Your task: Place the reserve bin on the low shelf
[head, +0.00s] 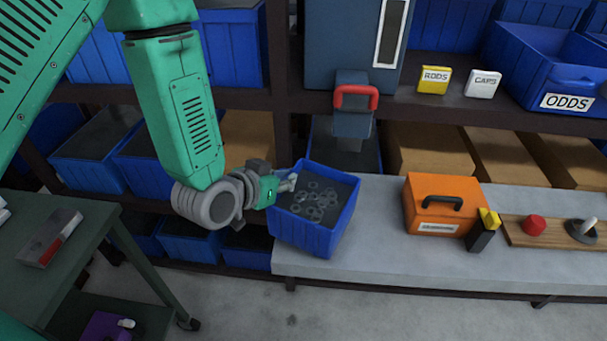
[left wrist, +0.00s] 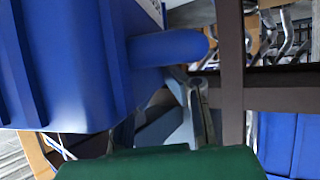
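The blue reserve bin (head: 308,237) holds several grey metal rings (head: 315,203). In the head view it is at the left end of the grey low shelf (head: 385,225), turned at an angle, with its left side over the shelf's end. Whether its bottom touches the shelf is hidden. My left gripper (head: 284,184) is at the bin's left rim and looks shut on it. In the left wrist view the bin (left wrist: 70,70) fills the left side, with its rounded lip (left wrist: 170,48) at my grey fingers (left wrist: 185,110). My right gripper is not in view.
An orange toolbox (head: 445,200) and a wooden board (head: 555,232) with a red knob stand further right on the shelf. Bare shelf lies between bin and toolbox. Racks of blue bins stand behind. A green cart (head: 85,245) is at left.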

